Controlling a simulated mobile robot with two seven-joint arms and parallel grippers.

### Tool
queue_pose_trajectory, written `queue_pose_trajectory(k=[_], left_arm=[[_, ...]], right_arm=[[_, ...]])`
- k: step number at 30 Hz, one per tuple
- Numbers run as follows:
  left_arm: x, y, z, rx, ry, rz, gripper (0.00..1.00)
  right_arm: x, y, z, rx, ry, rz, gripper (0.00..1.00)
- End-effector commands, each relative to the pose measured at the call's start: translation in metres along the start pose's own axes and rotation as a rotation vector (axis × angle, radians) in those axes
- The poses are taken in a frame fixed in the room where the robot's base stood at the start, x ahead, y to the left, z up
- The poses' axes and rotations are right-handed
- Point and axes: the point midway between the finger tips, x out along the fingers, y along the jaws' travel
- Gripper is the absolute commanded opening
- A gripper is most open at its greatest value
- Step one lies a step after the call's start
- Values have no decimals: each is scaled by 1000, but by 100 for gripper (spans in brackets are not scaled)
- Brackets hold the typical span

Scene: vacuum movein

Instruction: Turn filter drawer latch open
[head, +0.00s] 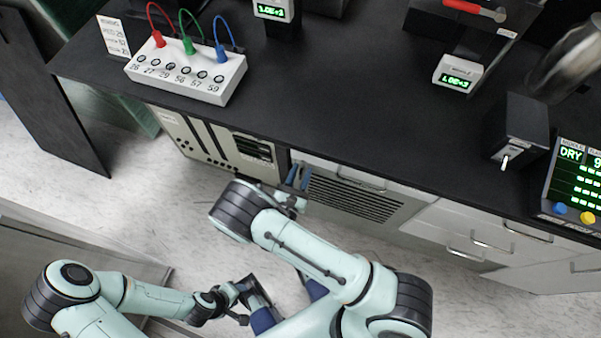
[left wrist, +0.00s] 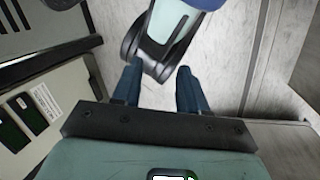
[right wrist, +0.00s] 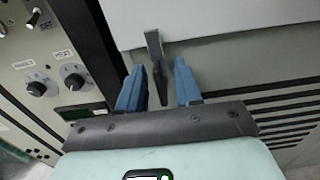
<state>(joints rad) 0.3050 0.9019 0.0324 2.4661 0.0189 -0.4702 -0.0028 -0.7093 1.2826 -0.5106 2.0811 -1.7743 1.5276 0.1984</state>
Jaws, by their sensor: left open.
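The latch (right wrist: 157,70) is a short grey lever with a dark end, seen in the right wrist view against a pale drawer front (right wrist: 230,22). The lever hangs roughly upright in that view. My right gripper (right wrist: 160,88) is open, with its blue fingers on either side of the latch's dark end; firm contact cannot be told. In the head view the right gripper (head: 298,178) is at the cabinet front under the counter, and the latch is too small to make out. My left gripper (left wrist: 157,92) is open and empty, with one of my arm links beyond it.
A louvred grille (head: 350,200) lies below the black counter (head: 330,110). A panel with knobs (right wrist: 55,75) adjoins on the left. Drawers with bar handles (head: 480,240) line the right. The counter carries a white socket box (head: 185,75) with cables. Pale floor lies before the cabinets.

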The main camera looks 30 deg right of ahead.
Motion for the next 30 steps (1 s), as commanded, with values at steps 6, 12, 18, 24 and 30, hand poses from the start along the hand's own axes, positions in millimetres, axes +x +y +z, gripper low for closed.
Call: queue_pose_trajectory(k=[6, 12, 18, 24, 30], left_arm=[[0, 0, 0, 0, 1, 0, 43], [0, 0, 0, 0, 0, 0, 43], [-1, 0, 1, 0, -2, 0, 43], [-4, 2, 6, 1, -17, 1, 43], [-12, 4, 17, 4, -46, 2, 43]], right_arm=[[1, 0, 0, 0, 0, 0, 34], [1, 0, 0, 0, 0, 0, 0], [1, 0, 0, -7, 0, 0, 0], [1, 0, 1, -65, -1, 1, 0], [0, 1, 1, -194, 0, 2, 0]])
